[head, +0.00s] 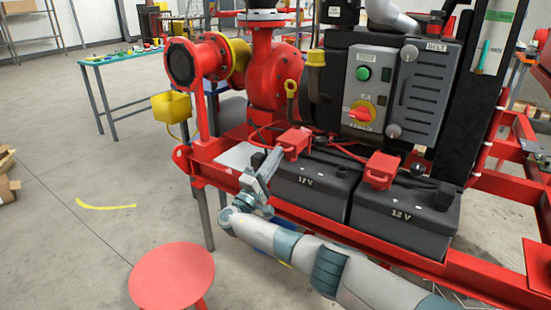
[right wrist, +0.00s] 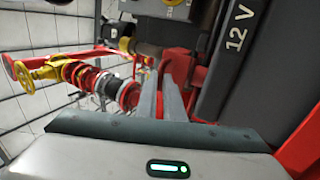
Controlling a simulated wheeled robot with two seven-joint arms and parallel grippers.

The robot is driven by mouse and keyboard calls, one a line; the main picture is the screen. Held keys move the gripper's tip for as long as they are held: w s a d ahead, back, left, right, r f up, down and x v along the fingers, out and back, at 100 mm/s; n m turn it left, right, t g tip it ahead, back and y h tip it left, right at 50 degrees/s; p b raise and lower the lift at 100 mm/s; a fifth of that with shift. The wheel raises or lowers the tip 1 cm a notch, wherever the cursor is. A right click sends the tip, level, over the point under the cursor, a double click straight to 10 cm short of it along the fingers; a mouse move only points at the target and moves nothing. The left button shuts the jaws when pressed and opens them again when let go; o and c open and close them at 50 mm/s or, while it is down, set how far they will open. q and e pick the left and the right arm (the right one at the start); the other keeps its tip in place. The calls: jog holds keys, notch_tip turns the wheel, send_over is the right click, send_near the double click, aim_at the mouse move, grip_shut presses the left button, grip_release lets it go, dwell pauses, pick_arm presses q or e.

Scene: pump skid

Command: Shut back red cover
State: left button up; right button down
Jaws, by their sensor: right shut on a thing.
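Two red covers sit over the terminals of the black 12 V batteries. The one at the left battery (head: 270,183) is a red cover (head: 294,140); the other red cover (head: 381,169) stands on the right battery (head: 400,215). My right gripper (head: 277,155) reaches up to the left cover from the front left, its fingers close together at the cover's near edge. In the right wrist view the fingers (right wrist: 162,78) are nearly together, with red (right wrist: 180,64) right behind their tips. The tips hide the contact, and how far this cover is tilted is unclear. My left gripper is not in view.
A control box (head: 372,90) with a green button and a red-yellow switch stands behind the batteries. A red pump pipe (head: 270,70) and yellow valve parts rise at the back left. A red round stool (head: 171,277) stands in front. The left floor is mostly open.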

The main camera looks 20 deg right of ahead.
jog(key=shift+d+f, duration=0.1)
jog(key=shift+f, duration=0.2)
jog(key=c, duration=1.9)
grip_release()
jog(key=shift+o, duration=0.2)
jog(key=shift+w+d+f, duration=0.1)
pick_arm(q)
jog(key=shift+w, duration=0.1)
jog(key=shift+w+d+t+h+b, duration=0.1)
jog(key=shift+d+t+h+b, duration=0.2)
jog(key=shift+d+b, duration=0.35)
pick_arm(e)
jog(key=v, duration=1.7)
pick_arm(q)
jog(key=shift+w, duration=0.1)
